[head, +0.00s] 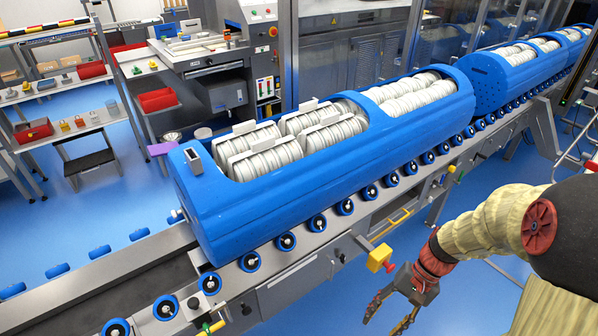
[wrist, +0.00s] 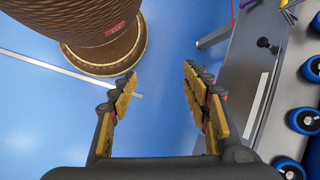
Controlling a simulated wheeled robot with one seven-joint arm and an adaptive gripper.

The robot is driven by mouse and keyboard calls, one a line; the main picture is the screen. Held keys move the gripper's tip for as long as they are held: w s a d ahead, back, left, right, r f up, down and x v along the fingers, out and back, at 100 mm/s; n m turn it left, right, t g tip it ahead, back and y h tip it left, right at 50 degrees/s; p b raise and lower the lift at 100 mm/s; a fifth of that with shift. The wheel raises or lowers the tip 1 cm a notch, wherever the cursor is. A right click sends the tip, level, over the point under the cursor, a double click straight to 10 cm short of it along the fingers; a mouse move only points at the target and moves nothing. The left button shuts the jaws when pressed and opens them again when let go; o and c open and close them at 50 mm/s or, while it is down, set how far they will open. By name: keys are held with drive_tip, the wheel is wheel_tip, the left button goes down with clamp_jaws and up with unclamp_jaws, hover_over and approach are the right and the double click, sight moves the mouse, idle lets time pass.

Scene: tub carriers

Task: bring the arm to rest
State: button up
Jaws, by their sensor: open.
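My gripper (head: 392,312) hangs at the lower right of the head view, on the near side of the roller conveyor, with its fingers pointing down. In the wrist view my gripper (wrist: 163,95) shows two yellow-padded fingers spread apart. Nothing is between them but blue floor. My arm (head: 490,225), wrapped in a cream sleeve with black and red parts, is bent at the right of the head view. The gripper is apart from the blue tub carrier (head: 310,185), which sits on the conveyor and holds several white ribbed pieces.
The conveyor (head: 285,265) with blue rollers runs diagonally; its edge (wrist: 245,75) is at the right of the wrist view. A yellow block (head: 379,258) juts from its side near my gripper. A second blue carrier (head: 500,80) stands farther back. Shelves (head: 60,115) stand at left.

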drive_tip(key=s+a+r+n+t+h, duration=0.1)
drive_tip(key=s+r+n+t+h, duration=0.1)
drive_tip(key=r, duration=1)
drive_tip(key=s+a+r+n+t+h+p, duration=0.1)
drive_tip(key=s+r+n+t, duration=0.3)
drive_tip(key=r, duration=0.9)
drive_tip(key=shift+a+r+t+h, duration=0.25)
drive_tip(key=shift+t+h, duration=0.65)
drive_tip(key=shift+t, duration=0.3)
drive_tip(key=shift+s, duration=0.1)
drive_tip(key=shift+c, duration=0.2)
